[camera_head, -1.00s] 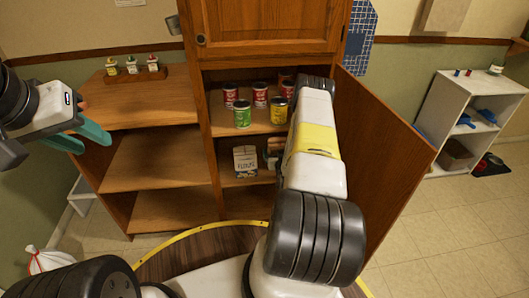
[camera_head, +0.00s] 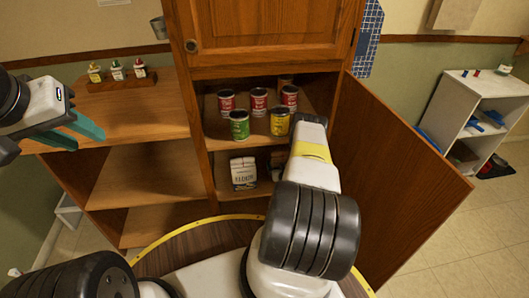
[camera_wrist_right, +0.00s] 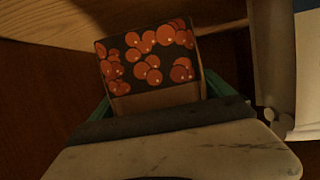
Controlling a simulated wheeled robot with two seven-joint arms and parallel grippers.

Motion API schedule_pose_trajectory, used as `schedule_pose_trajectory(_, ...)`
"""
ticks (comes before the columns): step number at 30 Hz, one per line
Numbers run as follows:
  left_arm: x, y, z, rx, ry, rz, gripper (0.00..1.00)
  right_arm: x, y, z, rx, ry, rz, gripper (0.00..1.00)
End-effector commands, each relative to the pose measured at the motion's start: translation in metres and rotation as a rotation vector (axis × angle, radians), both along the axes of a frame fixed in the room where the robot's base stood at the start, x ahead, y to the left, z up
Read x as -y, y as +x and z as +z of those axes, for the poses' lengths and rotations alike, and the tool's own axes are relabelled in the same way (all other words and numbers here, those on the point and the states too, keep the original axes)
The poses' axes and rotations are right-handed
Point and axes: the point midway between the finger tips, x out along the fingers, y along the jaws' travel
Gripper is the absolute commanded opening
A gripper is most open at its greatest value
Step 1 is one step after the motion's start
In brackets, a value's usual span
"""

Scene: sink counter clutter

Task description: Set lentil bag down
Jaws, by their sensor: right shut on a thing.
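The lentil bag (camera_wrist_right: 148,62), dark with orange-red lentils printed on it, fills the middle of the right wrist view. My right gripper (camera_wrist_right: 155,98) is shut on it, with green fingers showing at its sides. In the head view my right arm reaches into the open cabinet and hides most of that gripper and bag. The bag is close to a wooden surface in the wrist view; I cannot tell whether it touches. My left gripper (camera_head: 90,141) is open and empty at the left, in front of the wooden shelf unit.
A white flour bag (camera_head: 243,173) stands on the cabinet's lower shelf, left of my right arm. Several cans, including a green one (camera_head: 239,125) and a yellow one (camera_head: 279,122), stand on the shelf above. The open cabinet door (camera_head: 400,170) is close on the right.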

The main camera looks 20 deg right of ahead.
Motion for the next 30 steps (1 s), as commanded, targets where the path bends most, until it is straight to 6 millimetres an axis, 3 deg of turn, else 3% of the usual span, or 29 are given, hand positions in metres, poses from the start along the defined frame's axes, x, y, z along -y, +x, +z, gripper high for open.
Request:
schedule_pose_trajectory(10, 0.0, 0.0, 0.0, 0.0, 0.0, 0.0, 0.36, 0.001, 0.001, -0.04, 0.003, -0.003, 0.001, 0.21)
schedule_pose_trajectory(23, 0.0, 0.0, 0.0, 0.0, 0.0, 0.0, 0.36, 0.001, 0.001, -0.046, 0.004, -0.002, 0.0, 0.21)
schedule_pose_trajectory(24, 0.0, 0.0, 0.0, 0.0, 0.0, 0.0, 0.36, 0.0, 0.0, -0.047, 0.001, -0.001, 0.0, 0.97)
schedule_pose_trajectory(30, 0.0, 0.0, 0.0, 0.0, 0.0, 0.0, 0.36, 0.0, 0.0, -0.046, 0.001, -0.001, 0.0, 1.0)
